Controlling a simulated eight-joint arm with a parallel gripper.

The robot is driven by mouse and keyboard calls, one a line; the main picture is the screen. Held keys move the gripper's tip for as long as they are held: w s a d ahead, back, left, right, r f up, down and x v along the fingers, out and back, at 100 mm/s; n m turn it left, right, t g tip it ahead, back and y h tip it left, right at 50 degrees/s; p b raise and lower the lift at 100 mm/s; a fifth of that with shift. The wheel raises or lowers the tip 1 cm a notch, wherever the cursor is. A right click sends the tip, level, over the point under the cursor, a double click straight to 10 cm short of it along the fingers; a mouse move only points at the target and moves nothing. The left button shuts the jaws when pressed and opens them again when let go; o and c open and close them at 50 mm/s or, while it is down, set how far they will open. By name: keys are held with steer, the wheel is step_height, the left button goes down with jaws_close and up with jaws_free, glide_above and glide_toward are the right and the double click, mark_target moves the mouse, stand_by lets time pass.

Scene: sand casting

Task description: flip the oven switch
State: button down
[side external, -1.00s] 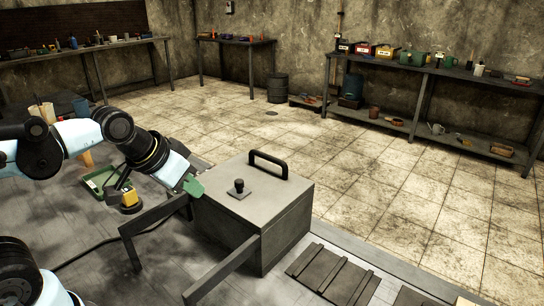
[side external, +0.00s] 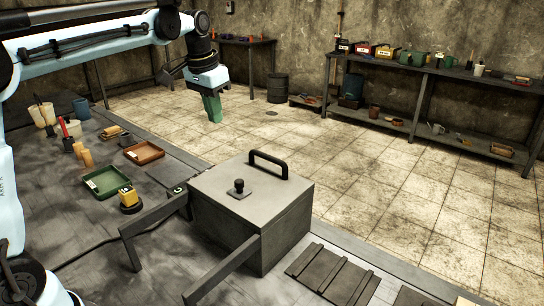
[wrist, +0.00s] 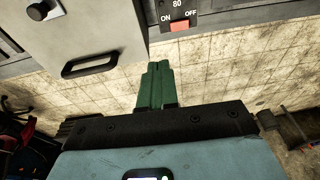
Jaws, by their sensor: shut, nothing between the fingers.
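The oven is a grey box (side external: 275,222) with a black handle (side external: 268,163) and a black knob (side external: 239,186) on top. It also shows at the upper left of the wrist view (wrist: 85,28). The switch is a red rocker (wrist: 180,25) on a dark panel marked ON at left and OFF at right, beside the oven. I cannot tell which way it is tipped. In the side view I cannot make it out clearly. My gripper (side external: 212,118) has green fingers, shut and empty. It points down beyond the oven, raised and apart from it. Its fingers (wrist: 155,85) lie below the switch in the wrist view.
A green tray (side external: 97,190), a brown tray (side external: 143,160), a yellow-topped item (side external: 129,199) and several cups stand left of the oven. Two grey bars (side external: 225,268) jut from its front. Slatted grating (side external: 333,275) lies at right. The tiled floor behind is open.

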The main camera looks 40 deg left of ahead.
steer(key=w+a+f+g, duration=0.2)
steer(key=w+a, duration=0.2)
steer(key=a, duration=0.2)
steer(key=shift+a+f, duration=0.2)
steer(key=shift+f, duration=0.1)
step_height(320, 180, down, 14)
stand_by(0.9)
steer(key=shift+f, duration=0.25)
stand_by(0.3)
